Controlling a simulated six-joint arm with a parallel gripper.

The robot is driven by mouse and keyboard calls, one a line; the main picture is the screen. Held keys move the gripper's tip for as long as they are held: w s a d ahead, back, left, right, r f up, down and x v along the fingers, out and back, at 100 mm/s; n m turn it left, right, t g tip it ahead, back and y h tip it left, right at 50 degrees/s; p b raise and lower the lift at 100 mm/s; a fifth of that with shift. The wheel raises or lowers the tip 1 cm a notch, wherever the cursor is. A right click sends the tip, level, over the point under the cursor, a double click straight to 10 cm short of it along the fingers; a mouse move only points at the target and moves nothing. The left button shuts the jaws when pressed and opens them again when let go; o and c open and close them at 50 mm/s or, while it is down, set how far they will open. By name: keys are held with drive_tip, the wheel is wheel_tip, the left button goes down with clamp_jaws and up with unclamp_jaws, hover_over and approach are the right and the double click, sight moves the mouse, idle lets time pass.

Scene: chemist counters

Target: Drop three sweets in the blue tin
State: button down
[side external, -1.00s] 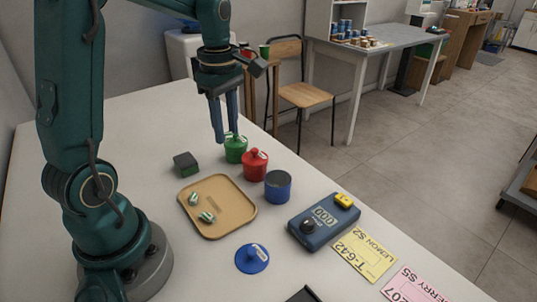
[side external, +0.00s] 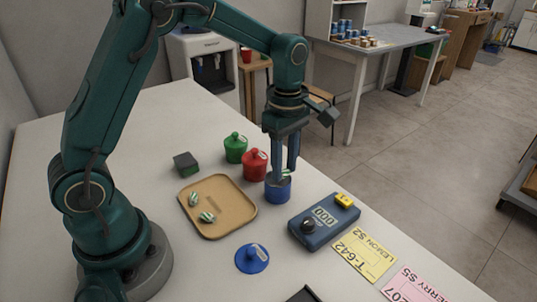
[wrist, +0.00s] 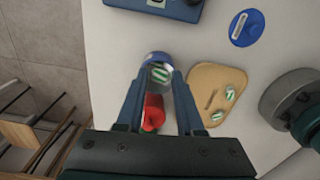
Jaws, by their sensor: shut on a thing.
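The blue tin (side external: 277,194) stands open on the white counter, right of the tray; it also shows in the wrist view (wrist: 156,58). My gripper (side external: 283,174) points down over its mouth, fingertips at rim height. It is shut on a green-and-white striped sweet (wrist: 160,73), seen between the fingertips against the tin's opening. Two more striped sweets (side external: 193,199) (side external: 207,217) lie apart on the tan tray (side external: 235,195). The tin's inside is mostly hidden. A blue lid (side external: 252,258) lies flat on the counter in front of the tray.
Lidded red (side external: 255,165) and green (side external: 235,148) tins stand close behind the blue tin. A blue scale (side external: 322,222) with a yellow block (side external: 344,200) sits to its right. A green-and-black block (side external: 186,164) is behind the tray. Yellow (side external: 364,254) and pink cards lie at front right.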

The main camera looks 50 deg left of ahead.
sight(284, 171)
drive_tip(key=shift+f, duration=0.85)
drive_tip(key=shift+c, duration=2.3)
unclamp_jaws()
drive_tip(key=shift+r, duration=2.6)
drive_tip(key=shift+r, duration=0.1)
